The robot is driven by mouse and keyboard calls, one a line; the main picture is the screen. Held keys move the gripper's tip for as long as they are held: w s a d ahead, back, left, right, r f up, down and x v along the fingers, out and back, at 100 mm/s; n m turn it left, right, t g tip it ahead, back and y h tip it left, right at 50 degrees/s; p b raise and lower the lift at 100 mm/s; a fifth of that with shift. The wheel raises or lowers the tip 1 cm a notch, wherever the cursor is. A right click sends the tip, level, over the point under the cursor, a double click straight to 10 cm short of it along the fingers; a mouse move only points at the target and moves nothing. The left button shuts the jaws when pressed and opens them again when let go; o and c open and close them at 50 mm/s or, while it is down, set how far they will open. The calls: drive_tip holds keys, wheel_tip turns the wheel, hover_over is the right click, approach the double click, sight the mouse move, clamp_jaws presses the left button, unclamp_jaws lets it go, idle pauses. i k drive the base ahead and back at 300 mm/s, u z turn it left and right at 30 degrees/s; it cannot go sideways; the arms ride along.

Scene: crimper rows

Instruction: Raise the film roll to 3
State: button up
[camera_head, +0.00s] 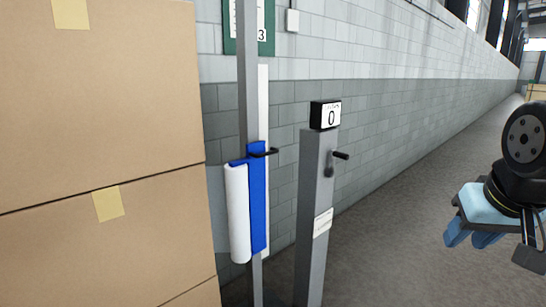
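A white film roll (238,215) hangs upright on a blue carriage (258,198) on a tall grey mast (248,80). A short black handle (264,152) sticks out of the carriage's top. To its right stands a grey post (317,215) with a black-framed display (326,115) reading 0. A dark crank (333,161) sits on the post's side below the display. My gripper (500,250) is at the far right, well apart from the post and crank. Its fingers are partly seen at an angle, and I see nothing held.
Large stacked cardboard boxes (100,110) fill the left side, close to the roll. A green-framed sign (248,25) with a 3 is on the block wall (400,70) behind. The grey floor (420,220) between post and gripper is clear.

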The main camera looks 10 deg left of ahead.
sight(245, 177)
drive_tip(key=u, duration=0.1)
drive_tip(key=i, duration=0.9)
drive_tip(key=z, duration=0.1)
